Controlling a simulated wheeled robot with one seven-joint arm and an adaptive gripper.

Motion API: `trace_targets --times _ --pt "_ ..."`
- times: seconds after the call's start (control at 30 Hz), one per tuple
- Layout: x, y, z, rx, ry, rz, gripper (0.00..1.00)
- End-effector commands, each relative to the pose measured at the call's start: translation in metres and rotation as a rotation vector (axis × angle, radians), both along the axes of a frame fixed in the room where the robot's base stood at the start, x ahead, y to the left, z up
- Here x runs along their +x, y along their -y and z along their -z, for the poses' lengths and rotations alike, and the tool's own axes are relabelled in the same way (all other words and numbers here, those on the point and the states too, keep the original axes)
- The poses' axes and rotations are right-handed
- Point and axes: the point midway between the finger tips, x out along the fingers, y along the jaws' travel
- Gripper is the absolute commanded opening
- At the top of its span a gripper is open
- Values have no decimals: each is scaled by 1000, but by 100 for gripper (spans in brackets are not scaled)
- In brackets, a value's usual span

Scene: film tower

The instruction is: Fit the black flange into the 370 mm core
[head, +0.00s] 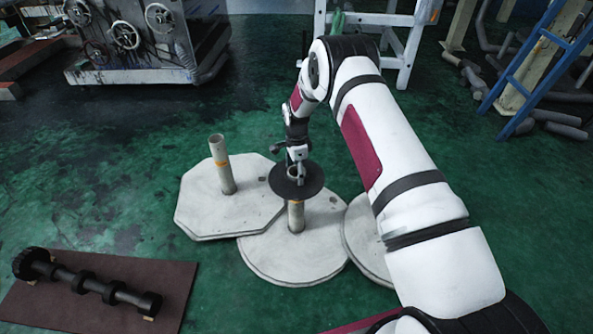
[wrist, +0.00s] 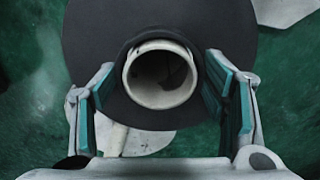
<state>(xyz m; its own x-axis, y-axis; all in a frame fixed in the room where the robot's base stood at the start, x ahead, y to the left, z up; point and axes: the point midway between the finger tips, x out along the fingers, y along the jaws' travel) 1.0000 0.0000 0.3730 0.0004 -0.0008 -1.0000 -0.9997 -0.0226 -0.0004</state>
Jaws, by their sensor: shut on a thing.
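The black flange (head: 315,179) is a wide dark disc, held roughly level at the middle tube. My gripper (head: 297,168) is above it. In the wrist view, my gripper (wrist: 160,85) has its teal-padded fingers shut on the flange's raised dark hub, one on each side. The flange (wrist: 85,40) fills much of that view, with a pale open tube end (wrist: 160,75) inside the hub. A pale core with an orange band (head: 296,218) stands upright under the disc on a round grey base. How deeply flange and core engage is hidden, and its length cannot be read.
Another upright tube (head: 221,165) stands to the left on an angular grey plate (head: 245,208). A third grey base (head: 365,240) is partly behind my arm. A brown mat (head: 165,280) with dark ringed parts (head: 85,282) lies at lower left. Green floor is clear beyond the bases.

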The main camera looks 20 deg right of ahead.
Motion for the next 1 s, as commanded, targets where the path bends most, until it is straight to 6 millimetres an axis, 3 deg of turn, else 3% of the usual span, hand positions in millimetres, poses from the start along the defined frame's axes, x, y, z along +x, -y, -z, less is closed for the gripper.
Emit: trace_targets --times 0.13,0.17,0.23,0.67,0.77,1.0 --pt "0 0 -1 0 1 0 34" --pt "0 0 -1 0 1 0 74" --pt "0 0 -1 0 1 0 90" --pt "0 0 -5 0 1 0 91" --pt "1 0 -17 0 2 0 91" --pt "1 0 -65 0 4 0 91"
